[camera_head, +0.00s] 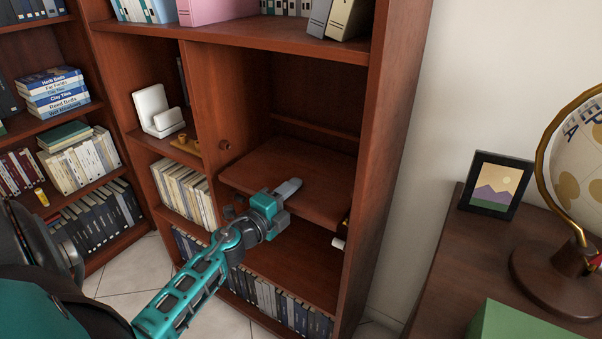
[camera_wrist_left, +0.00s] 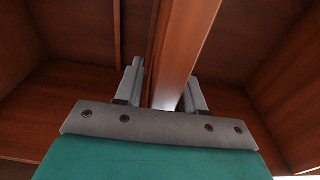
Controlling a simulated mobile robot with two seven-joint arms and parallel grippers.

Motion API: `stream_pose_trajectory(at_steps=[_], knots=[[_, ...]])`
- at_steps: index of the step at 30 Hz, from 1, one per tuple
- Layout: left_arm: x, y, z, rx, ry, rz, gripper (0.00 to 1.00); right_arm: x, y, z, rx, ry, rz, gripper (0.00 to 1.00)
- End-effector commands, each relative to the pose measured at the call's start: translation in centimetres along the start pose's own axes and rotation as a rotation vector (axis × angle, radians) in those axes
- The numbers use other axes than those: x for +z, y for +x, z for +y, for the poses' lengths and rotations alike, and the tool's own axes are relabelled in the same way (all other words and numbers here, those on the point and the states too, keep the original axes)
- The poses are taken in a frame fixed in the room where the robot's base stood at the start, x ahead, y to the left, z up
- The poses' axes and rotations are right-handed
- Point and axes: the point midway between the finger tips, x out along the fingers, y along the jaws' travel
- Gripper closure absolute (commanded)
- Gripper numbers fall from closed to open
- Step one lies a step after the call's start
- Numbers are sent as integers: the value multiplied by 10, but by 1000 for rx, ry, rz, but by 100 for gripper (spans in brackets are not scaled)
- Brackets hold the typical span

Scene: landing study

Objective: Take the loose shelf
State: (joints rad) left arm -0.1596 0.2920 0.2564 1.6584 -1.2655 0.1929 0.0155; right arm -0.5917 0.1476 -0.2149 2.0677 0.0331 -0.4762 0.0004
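The loose shelf (camera_head: 300,170) is a reddish-brown board in the right bay of the bookcase, with its front edge toward me. My left gripper (camera_head: 287,192) is at this front edge, with one grey finger showing over the board's top. In the left wrist view the board (camera_wrist_left: 185,45) runs between the two grey fingers of my left gripper (camera_wrist_left: 163,92), one finger on each side. The fingers lie close to the board, but I cannot tell whether they press on it. My right gripper is not in view.
The bookcase's right side panel (camera_head: 385,130) stands close to the shelf. A small brown knob (camera_head: 225,146) is on the divider, and a white cylinder (camera_head: 338,243) is below the shelf. Dark books (camera_head: 270,296) fill the bottom. A desk (camera_head: 450,270) with a globe (camera_head: 580,150) stands at right.

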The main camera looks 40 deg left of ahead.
Motion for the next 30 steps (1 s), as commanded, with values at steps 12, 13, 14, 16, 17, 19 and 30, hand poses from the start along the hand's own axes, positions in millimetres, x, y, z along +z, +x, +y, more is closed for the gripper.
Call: stream_pose_trajectory(at_steps=[12,13,14,16,17,19,30], knots=[[0,0,0,0,0,0,100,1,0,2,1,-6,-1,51],[0,0,0,0,0,0,100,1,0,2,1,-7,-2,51],[0,0,0,0,0,0,100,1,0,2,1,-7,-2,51],[0,0,0,0,0,0,100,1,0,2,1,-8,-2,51],[0,0,0,0,0,0,100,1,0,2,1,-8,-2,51],[0,0,0,0,-1,0,100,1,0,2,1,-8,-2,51],[0,0,0,0,-1,0,100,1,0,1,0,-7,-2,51]])
